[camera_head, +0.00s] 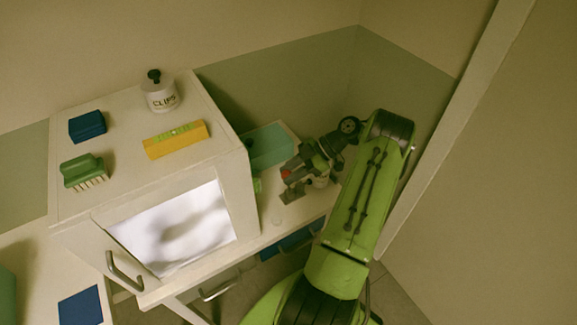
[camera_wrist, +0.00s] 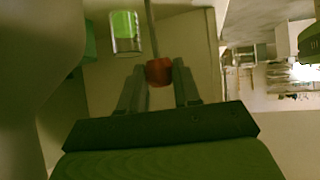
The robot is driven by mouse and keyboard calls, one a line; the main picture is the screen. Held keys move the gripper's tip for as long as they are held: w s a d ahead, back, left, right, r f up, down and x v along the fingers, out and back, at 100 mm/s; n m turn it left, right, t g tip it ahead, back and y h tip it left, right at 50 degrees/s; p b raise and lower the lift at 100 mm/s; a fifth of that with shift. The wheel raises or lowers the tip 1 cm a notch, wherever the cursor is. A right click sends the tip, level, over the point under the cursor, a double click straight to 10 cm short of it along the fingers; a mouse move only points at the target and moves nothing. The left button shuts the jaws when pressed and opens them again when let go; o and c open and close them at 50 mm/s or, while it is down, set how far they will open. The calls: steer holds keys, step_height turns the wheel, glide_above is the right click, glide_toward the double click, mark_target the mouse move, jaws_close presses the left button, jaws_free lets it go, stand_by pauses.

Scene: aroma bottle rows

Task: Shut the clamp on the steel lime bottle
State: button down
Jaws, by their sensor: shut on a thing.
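My gripper (camera_wrist: 160,88) has its two fingers closed on a red handle (camera_wrist: 159,71) in the wrist view. A thin grey rod (camera_wrist: 152,28) runs up from this handle, which looks like the clamp's lever. In the head view my gripper (camera_head: 290,182) is to the right of the white cabinet, with the red handle (camera_head: 286,173) at its tip. A lime bottle (camera_wrist: 124,32) with a pale, steel-like end stands left of the rod in the wrist view, apart from my fingers. In the head view a bit of lime green (camera_head: 257,186) shows beside the cabinet. The clamp's jaws cannot be made out.
The white cabinet (camera_head: 240,190) stands close left of my gripper. On its top are a clips jar (camera_head: 160,96), a yellow level (camera_head: 176,139), a blue block (camera_head: 87,126) and a green brush (camera_head: 82,172). A teal box (camera_head: 268,146) is behind my gripper.

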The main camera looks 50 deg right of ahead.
steer(key=shift+d, duration=0.3)
steer(key=shift+s, duration=0.1)
steer(key=c, duration=0.8)
jaws_free()
steer(key=p+v, duration=0.1)
steer(key=v, duration=0.7)
steer(key=p+v, duration=0.2)
steer(key=v, duration=0.5)
steer(key=shift+s+d+f, duration=0.2)
steer(key=shift+s+d, duration=0.1)
steer(key=shift+d, duration=0.2)
